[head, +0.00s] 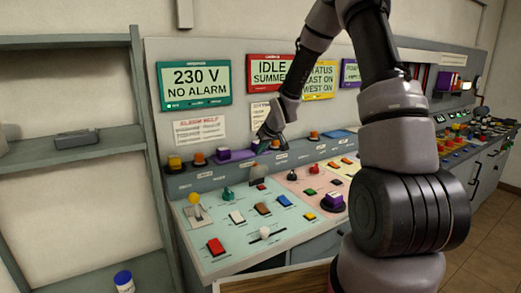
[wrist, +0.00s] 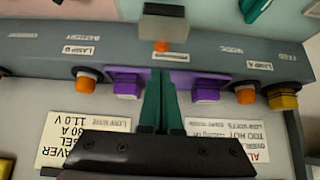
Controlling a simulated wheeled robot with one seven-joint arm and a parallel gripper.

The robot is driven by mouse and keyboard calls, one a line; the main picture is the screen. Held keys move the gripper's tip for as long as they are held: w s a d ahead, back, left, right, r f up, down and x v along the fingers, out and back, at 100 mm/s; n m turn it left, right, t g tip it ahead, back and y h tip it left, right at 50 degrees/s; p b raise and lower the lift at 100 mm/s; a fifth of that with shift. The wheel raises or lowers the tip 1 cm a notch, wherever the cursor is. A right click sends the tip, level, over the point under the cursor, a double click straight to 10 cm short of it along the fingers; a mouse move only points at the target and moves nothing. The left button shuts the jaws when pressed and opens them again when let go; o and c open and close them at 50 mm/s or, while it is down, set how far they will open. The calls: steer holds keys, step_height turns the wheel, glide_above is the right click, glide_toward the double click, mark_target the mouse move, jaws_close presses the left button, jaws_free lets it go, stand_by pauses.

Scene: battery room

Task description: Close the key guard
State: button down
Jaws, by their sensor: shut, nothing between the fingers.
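What looks like the key guard is a small clear box with a dark end (wrist: 165,32), at the top middle of the wrist view. A small orange part shows at its near side. In the head view it appears as a small dull box (head: 258,170) at the upper edge of the pale green panel. I cannot tell how far it is raised. My gripper (wrist: 164,72) is shut and empty, its green fingers pointing at a purple plate (wrist: 182,77) on the grey ledge, apart from the box. In the head view my gripper (head: 264,142) is just above the ledge.
Purple blocks (wrist: 127,87) and orange lamps (wrist: 246,92) flank my fingers along the ledge. The sloping panel carries a red button (head: 215,246), a yellow-knobbed lever (head: 195,205) and several other switches. Signs (head: 195,83) hang behind. A shelf (head: 75,148) stands at left.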

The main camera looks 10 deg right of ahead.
steer(key=x, duration=0.6)
steer(key=shift+w+f, duration=0.2)
